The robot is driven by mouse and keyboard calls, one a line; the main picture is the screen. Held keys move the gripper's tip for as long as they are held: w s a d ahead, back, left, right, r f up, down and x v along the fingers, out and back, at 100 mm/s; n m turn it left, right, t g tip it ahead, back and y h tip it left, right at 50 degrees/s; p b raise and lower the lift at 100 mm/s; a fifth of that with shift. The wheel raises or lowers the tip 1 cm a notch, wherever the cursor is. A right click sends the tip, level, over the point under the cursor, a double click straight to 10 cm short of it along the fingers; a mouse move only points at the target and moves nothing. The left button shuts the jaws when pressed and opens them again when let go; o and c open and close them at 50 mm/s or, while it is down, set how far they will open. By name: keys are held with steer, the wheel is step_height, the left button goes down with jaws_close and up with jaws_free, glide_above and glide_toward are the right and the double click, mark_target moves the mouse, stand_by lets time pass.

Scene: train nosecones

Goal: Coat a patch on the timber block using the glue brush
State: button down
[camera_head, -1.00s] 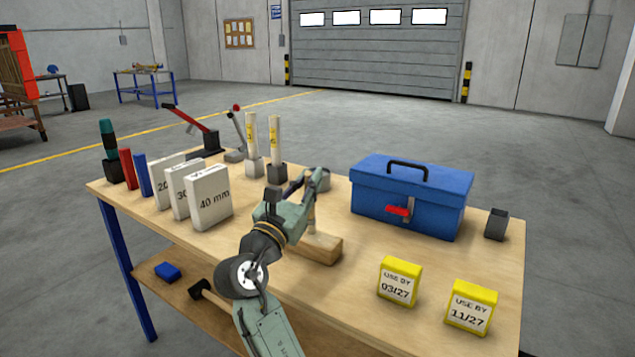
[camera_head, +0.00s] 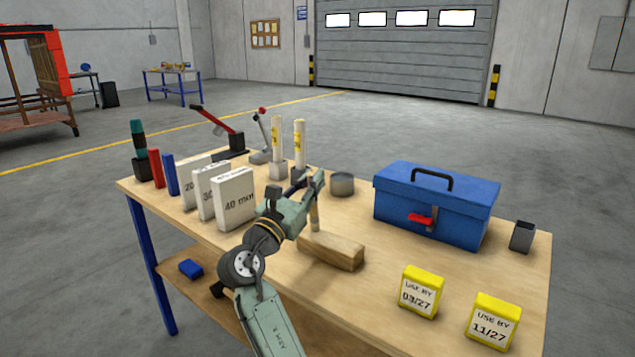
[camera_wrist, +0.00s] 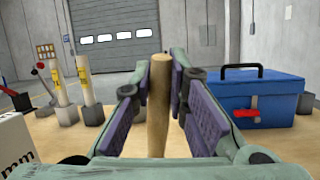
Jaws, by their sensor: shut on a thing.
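The timber block (camera_head: 333,253) lies flat on the bench near its middle. My gripper (camera_head: 318,184) is shut on the wooden handle of the glue brush (camera_head: 314,217) and holds it about upright. The handle also stands between my finger pads in the wrist view (camera_wrist: 158,105). The brush's lower end meets the far left part of the block in the head view. I cannot tell whether the bristles touch its top, and no glue patch can be made out.
A grey round tin (camera_head: 342,184) stands behind my gripper. A blue toolbox (camera_head: 436,208) is at the right, with yellow boxes (camera_head: 421,292) in front. White size blocks (camera_head: 234,200) stand at the left. Glue-like tubes (camera_head: 299,145) stand behind. Bare bench lies right of the block.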

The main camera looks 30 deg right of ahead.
steer(key=s+d+p, duration=0.3)
steer(key=s+p, duration=0.1)
steer(key=s, duration=0.4)
steer(key=shift+s+d, duration=0.3)
stand_by(1.1)
steer(key=s, duration=0.1)
steer(key=s+d, duration=0.1)
steer(key=s, duration=0.1)
steer(key=shift+d, duration=0.15)
step_height(320, 180, up, 6)
stand_by(0.8)
steer(key=shift+r, duration=0.1)
